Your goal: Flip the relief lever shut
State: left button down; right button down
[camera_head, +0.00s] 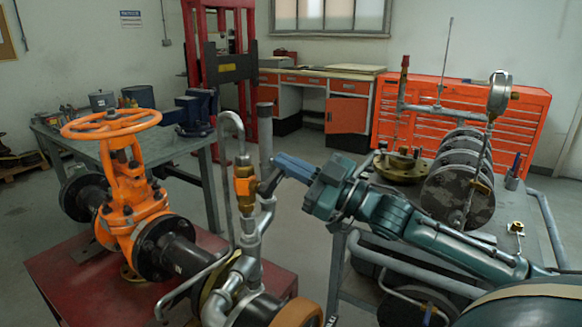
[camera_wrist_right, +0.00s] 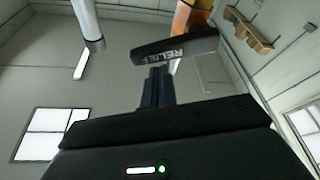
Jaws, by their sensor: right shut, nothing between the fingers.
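The relief valve has an orange and brass body (camera_head: 243,183) on a vertical pipe beside the big gate valve. Its short dark lever (camera_head: 268,184) sticks out to the right in the head view. In the right wrist view the black lever (camera_wrist_right: 172,50) bears the label "RELIEF" and lies across the view, slightly tilted. My right gripper (camera_head: 279,163) is shut and empty, its blue fingers at the lever's outer end. In the wrist view its fingertips (camera_wrist_right: 158,70) end right at the lever's edge; I cannot tell whether they touch. My left gripper is out of view.
The orange gate valve with its handwheel (camera_head: 111,124) stands left on a red bench (camera_head: 70,275). A curved grey pipe (camera_head: 222,150) rises just left of the relief valve. A grey cart (camera_head: 520,245) with flanges and a gauge (camera_head: 499,92) stands right, under my right arm.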

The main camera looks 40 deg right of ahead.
jog(key=shift+f, duration=0.35)
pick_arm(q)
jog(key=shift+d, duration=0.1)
